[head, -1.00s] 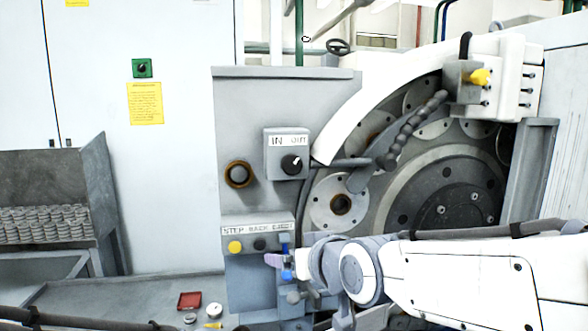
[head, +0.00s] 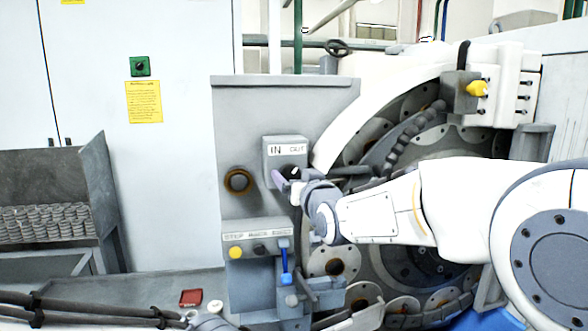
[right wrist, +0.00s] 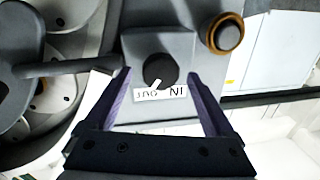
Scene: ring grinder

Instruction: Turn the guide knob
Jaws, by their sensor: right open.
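The guide knob is a round black knob with a white mark, on a grey box labelled IN and OUT (head: 284,149). In the right wrist view the guide knob (right wrist: 159,68) lies between my two fingers, and its white mark points toward the OUT side of the label. My right gripper (head: 283,181) is open in front of the box, with a purple finger to each side of the knob. In the head view the gripper partly hides the knob. I cannot tell whether the fingers touch it.
A round brown-rimmed button (head: 238,180) is left of the knob box. Below is a button panel (head: 257,238) with a yellow button and a blue lever (head: 285,262). The grinder's round plates stand behind my right arm.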

